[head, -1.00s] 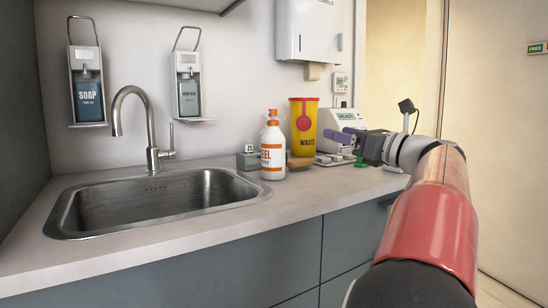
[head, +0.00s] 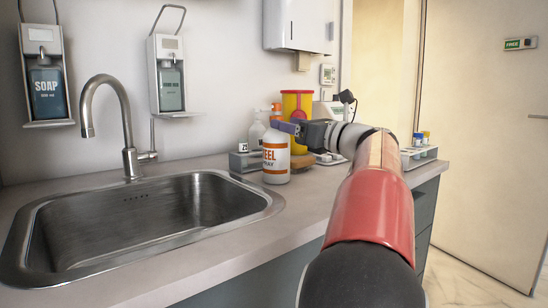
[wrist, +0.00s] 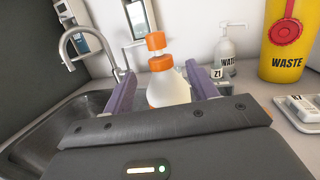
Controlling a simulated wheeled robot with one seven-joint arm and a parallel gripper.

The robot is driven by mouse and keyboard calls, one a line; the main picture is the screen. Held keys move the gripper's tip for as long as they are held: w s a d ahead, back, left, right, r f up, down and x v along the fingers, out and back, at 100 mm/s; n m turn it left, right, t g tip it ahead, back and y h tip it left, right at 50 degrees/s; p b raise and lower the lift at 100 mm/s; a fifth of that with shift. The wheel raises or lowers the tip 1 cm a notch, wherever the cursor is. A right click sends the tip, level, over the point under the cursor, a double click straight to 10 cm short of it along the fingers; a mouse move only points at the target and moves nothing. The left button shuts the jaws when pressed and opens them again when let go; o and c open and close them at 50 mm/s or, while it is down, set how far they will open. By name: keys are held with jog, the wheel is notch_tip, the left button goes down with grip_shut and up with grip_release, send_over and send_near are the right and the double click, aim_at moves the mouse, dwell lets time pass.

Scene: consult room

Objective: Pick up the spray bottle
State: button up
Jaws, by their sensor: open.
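The spray bottle (head: 276,164) is white with an orange-lettered label and an orange top, upright on the counter right of the sink. My gripper (head: 284,127), with purple fingers, is open at the height of its upper part and covers some of its top in the head view. In the wrist view, the bottle's white shoulder (wrist: 168,89) and orange cap stand between the two spread fingers of my gripper (wrist: 160,82). I cannot tell whether either finger touches it. Its lower part is hidden there by my gripper body.
A yellow waste bin (head: 298,103) and a brown object (head: 302,160) are to the right. The steel sink (head: 140,225) lies left; a tray (head: 420,158) sits far right.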

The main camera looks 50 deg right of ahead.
jog(key=w, duration=0.4)
jog(key=shift+w+p, duration=0.3)
grip_shut()
jog(key=shift+a, duration=0.1)
